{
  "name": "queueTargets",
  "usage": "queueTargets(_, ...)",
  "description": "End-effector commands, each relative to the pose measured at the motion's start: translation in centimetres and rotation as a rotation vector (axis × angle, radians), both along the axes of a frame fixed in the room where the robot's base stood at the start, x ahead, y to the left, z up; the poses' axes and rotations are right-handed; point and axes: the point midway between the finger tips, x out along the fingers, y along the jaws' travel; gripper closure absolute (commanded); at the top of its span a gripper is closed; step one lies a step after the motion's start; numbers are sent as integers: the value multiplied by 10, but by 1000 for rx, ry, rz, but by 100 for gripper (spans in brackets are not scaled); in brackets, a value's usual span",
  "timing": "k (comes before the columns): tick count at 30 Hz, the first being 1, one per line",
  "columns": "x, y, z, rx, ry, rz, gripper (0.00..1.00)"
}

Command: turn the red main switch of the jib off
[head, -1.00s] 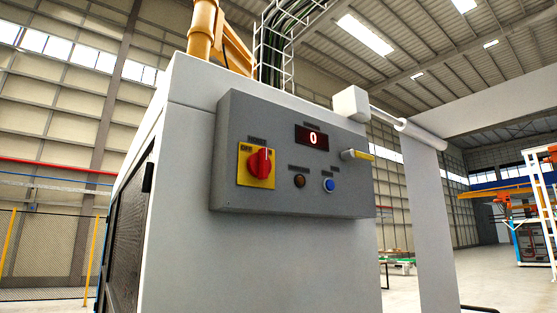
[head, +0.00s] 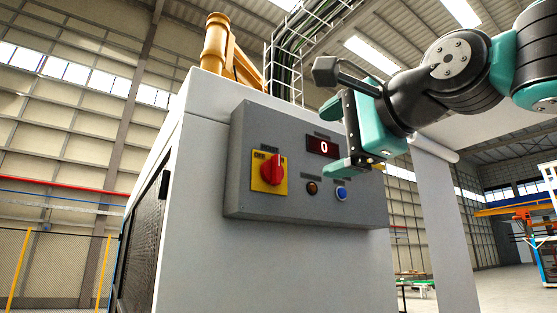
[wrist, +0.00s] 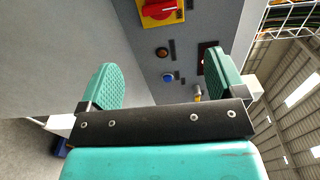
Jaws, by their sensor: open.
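The red main switch (head: 273,172) is a rotary knob on a yellow plate (head: 257,183) at the left of a grey control panel (head: 245,130). Its grip stands roughly upright; an OFF label shows at the plate's upper left. In the wrist view the red knob (wrist: 160,8) is at the top edge, partly cut off, beyond the fingertips. My gripper (head: 334,138) is open and empty in front of the panel's right half, to the right of the switch and apart from it. In the wrist view my gripper (wrist: 162,72) shows both teal fingers spread wide.
The panel carries a red display (head: 322,146) reading 0, an amber lamp (head: 312,187) and a blue button (head: 341,193). A yellow-tipped lever (wrist: 197,92) on the panel is close to my right finger in the wrist view. Free space lies in front of the switch.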

Motion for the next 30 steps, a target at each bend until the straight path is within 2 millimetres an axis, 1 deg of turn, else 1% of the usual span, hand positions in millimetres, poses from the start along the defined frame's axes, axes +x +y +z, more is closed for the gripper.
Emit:
queueTargets(1,6,5,8,-4,4,1,11)
queueTargets(3,22,15,3,-5,4,1,11)
queueTargets(12,79,53,3,-4,3,0,11)
queueTargets(18,108,73,3,-5,2,0,11)
queueTargets(24,122,83,1,-4,1,0,11)
queueTargets(30,124,84,0,-3,-1,0,11)
